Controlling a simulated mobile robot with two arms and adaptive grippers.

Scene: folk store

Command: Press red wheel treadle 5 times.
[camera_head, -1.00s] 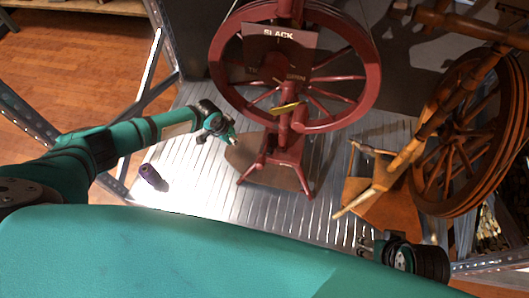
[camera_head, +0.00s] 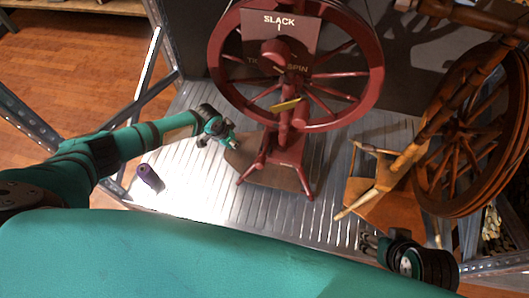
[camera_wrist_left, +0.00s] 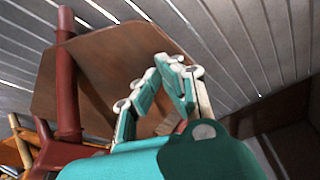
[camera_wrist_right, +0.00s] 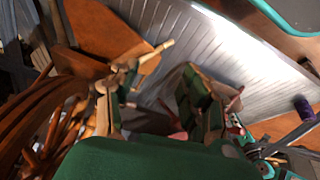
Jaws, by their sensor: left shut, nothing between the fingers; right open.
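The red spinning wheel (camera_head: 367,98) stands upright on the ribbed metal platform, with a panel reading "SLACK" and "SPIN" on it. Its treadle, a brown board (camera_head: 243,157), lies low between the red legs. It also shows in the left wrist view (camera_wrist_left: 100,68). My left gripper (camera_head: 233,140) is shut and empty at the treadle's left end. In the left wrist view the closed fingers (camera_wrist_left: 180,68) overlap the board; I cannot tell whether they touch it. My right gripper (camera_head: 366,243) is open and empty at the lower right, apart from the red wheel; its fingers show in its wrist view (camera_wrist_right: 150,98).
A brown wooden spinning wheel (camera_head: 425,178) stands close on the right, near my right gripper. Metal frame posts (camera_head: 150,65) bound the platform on the left.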

